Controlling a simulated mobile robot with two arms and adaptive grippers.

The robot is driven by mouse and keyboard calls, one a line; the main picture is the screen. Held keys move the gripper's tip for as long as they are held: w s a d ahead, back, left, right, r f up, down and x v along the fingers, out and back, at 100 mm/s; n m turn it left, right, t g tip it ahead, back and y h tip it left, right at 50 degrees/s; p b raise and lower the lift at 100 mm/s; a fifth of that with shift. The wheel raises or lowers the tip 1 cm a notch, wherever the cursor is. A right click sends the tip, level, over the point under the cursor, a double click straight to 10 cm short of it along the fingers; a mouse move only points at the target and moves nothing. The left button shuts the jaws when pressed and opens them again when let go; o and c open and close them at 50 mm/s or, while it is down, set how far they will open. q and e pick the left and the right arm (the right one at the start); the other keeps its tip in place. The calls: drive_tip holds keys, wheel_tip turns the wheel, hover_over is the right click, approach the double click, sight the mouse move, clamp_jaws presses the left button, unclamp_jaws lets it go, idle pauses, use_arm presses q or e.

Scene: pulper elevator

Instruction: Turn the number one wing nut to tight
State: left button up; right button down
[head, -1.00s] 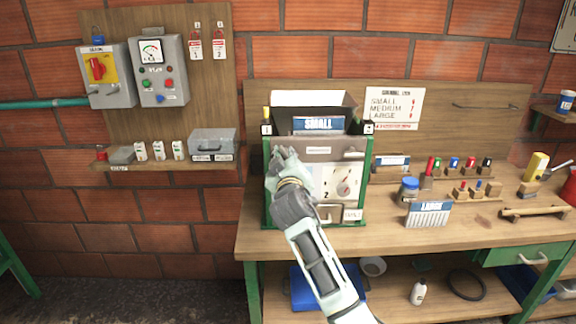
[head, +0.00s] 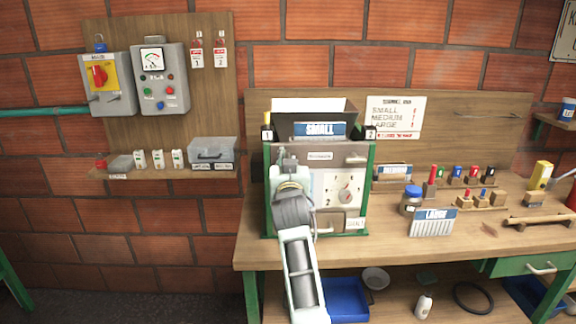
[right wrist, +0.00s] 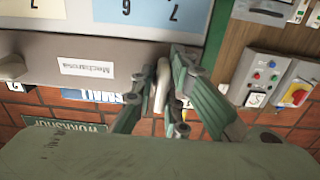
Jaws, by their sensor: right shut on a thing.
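The grey pulper box (head: 318,157) with green side posts stands at the left end of the workbench. My right gripper (head: 287,158) is at the upper left of its front, below the black "1" plate (head: 267,133). In the right wrist view my right gripper (right wrist: 165,75) has its fingers closed around a narrow pale piece (right wrist: 161,86), which looks like the number one wing nut. The fingers and wrist hide most of it, so its angle cannot be told. A "2" plate (head: 370,133) is at the top right of the box. My left gripper is not in view.
A "SMALL" plate (head: 319,130) sits on top of the box, and a dial panel (head: 345,188) is right of my wrist. A jar (head: 411,200) and the "LARGE" comb (head: 433,222) stand farther right. Electrical boxes (head: 160,80) hang on the wall at left.

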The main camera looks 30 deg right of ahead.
drive_tip(key=shift+a+f, duration=0.1)
drive_tip(key=shift+f, duration=0.05)
drive_tip(key=c, duration=1.8)
unclamp_jaws()
drive_tip(key=shift+o, duration=0.2)
drive_tip(key=v, duration=0.7)
drive_tip(key=shift+s, duration=0.25)
drive_tip(key=shift+a, duration=0.1)
